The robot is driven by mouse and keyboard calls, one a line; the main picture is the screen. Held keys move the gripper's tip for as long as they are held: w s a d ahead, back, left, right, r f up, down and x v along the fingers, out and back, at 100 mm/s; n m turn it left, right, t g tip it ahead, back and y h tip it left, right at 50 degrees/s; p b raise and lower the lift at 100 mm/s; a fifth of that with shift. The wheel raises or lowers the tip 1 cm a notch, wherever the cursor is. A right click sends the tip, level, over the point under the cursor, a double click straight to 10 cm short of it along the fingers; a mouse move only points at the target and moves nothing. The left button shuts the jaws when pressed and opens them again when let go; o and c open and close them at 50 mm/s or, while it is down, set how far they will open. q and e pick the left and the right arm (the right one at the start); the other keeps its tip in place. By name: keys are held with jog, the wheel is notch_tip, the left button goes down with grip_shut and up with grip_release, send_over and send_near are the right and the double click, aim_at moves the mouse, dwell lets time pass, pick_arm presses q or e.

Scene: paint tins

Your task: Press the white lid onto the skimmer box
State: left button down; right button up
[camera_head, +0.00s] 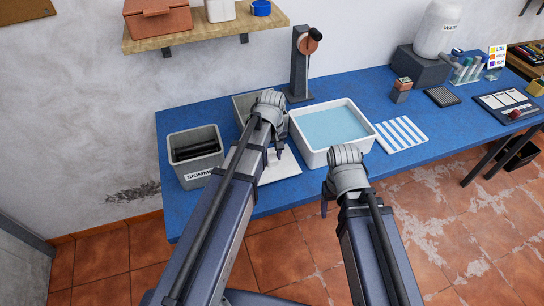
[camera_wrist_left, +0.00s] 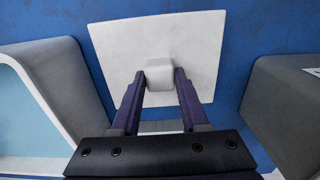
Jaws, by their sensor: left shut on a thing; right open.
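The white lid (camera_head: 283,170) is a flat square plate with a block-like knob, at the front of the blue table between the skimmer box and the white tub. My left gripper (camera_head: 274,152) is shut on the knob; in the left wrist view the fingers (camera_wrist_left: 160,76) sit on both sides of it over the lid (camera_wrist_left: 200,45). I cannot tell if the lid touches the table. The skimmer box (camera_head: 186,175) is grey, labelled and open on top, with dark items inside, left of the lid. Its side shows in the left wrist view (camera_wrist_left: 282,115). My right gripper (camera_head: 325,203) is open, off the table's front edge.
A white tub of pale blue liquid (camera_head: 365,135) stands right of the lid. A grey container (camera_head: 242,103) is partly hidden behind my left gripper. A dark stand (camera_head: 299,65) rises behind the tub. A striped cloth (camera_head: 402,134) lies to its right.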

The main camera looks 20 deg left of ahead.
aim_at(272, 157)
pick_arm(q)
notch_tip(272, 157, up, 9)
jog(key=p, duration=0.8)
jog(key=shift+r+p, duration=0.15)
jog(key=shift+p, duration=0.25)
jog(key=c, duration=1)
grip_release()
jog(key=shift+c, duration=0.2)
jog(key=c, duration=0.5)
